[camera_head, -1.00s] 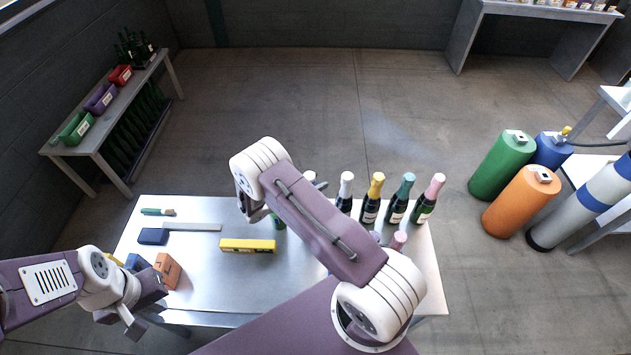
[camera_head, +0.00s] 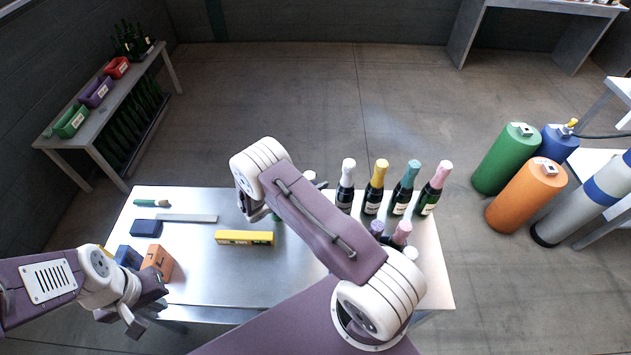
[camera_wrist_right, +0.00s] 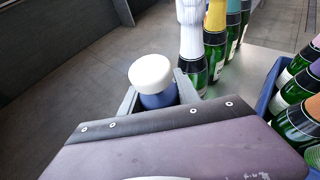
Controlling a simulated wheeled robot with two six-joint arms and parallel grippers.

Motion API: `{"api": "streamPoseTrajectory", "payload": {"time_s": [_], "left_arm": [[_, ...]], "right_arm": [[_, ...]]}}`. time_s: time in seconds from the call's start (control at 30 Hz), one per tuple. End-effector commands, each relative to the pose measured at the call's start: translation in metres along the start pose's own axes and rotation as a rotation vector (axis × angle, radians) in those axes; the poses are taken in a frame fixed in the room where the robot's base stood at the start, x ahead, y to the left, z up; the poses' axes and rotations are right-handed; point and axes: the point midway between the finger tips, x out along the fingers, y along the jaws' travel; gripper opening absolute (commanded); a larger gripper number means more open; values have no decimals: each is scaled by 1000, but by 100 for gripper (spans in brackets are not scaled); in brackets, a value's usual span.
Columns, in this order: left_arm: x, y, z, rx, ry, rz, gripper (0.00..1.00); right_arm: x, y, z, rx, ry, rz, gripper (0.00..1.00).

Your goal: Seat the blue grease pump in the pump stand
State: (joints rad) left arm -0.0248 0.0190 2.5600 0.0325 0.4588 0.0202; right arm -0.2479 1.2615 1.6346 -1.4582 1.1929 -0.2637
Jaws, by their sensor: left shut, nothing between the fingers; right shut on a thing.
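In the right wrist view, a dark blue body with a round white top (camera_wrist_right: 151,74), which I take to be the blue grease pump, sits between the two grey fingers of my right gripper (camera_wrist_right: 156,95). The gripper is shut on it; my wrist housing hides its lower part. My left gripper (camera_head: 138,318) is shut and empty at the table's front left. I cannot identify the pump stand in either view.
A yellow box (camera_head: 244,238), an orange block (camera_head: 158,261), a blue block (camera_head: 146,228), a flat grey strip (camera_head: 188,218) and a brush (camera_head: 150,203) lie left. The front middle is clear.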

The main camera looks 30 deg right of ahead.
Motion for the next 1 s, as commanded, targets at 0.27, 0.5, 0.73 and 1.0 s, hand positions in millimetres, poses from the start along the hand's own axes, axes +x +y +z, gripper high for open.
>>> {"api": "streamPoseTrajectory", "payload": {"time_s": [0.27,0.5,0.73,1.0], "left_arm": [[17,0,2,0,0,0,0],[21,0,2,0,0,0,0],[21,0,2,0,0,0,0],[21,0,2,0,0,0,0]], "right_arm": [[7,0,-16,1,-1,0,0],[9,0,-21,1,-1,0,0],[9,0,-20,1,-1,0,0],[9,0,-21,0,-1,0,64]]}}
